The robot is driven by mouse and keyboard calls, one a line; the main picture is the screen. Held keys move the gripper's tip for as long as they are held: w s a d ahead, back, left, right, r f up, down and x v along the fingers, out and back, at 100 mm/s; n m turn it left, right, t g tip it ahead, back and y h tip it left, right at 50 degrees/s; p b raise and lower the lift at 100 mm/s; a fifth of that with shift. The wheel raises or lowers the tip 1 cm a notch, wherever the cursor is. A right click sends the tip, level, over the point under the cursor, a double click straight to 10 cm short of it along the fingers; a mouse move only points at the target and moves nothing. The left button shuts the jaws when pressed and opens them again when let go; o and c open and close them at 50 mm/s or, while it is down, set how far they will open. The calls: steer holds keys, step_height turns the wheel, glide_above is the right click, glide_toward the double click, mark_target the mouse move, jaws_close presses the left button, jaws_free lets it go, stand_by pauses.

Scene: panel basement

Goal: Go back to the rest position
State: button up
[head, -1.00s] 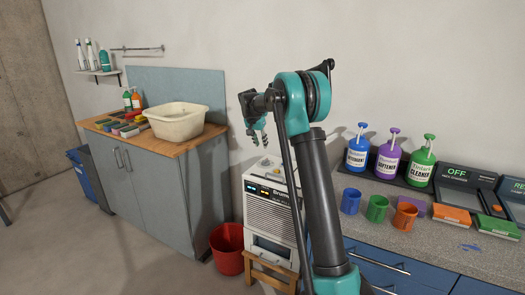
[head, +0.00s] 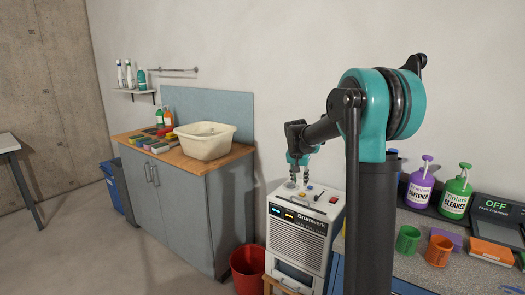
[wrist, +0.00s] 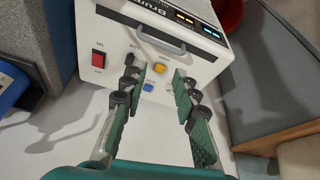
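My gripper (head: 297,178) hangs down over the top of a white machine (head: 298,235) in the head view. In the wrist view my gripper (wrist: 160,82) has its two green-padded fingers spread apart with nothing between them. Past the fingertips lies the machine's top (wrist: 125,35), with a handle, a red switch (wrist: 98,59), a yellow button (wrist: 160,68) and a blue button (wrist: 148,88). I cannot tell whether the fingertips touch the machine. My upper arm stands large at the right of the head view and hides part of the counter.
A red bucket (head: 247,268) stands left of the machine. A grey cabinet (head: 185,210) carries a cream basin (head: 205,145) and sponges. At right, a counter (head: 460,280) holds a purple bottle (head: 419,188), a green bottle (head: 456,195) and cups. Floor at left is open.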

steer(key=s+d+f+n, duration=0.1)
steer(key=s+f, duration=0.3)
steer(key=s, duration=0.8)
steer(key=s+d+f+n+y, duration=0.1)
steer(key=s+f, duration=0.4)
steer(key=s, duration=0.7)
steer(key=s+d+f+n, duration=0.1)
steer(key=s+f, duration=0.3)
steer(key=s, duration=0.9)
steer(key=shift+f+n+t+y, duration=0.3)
steer(key=shift+f+n, duration=0.1)
steer(key=shift+n, duration=0.5)
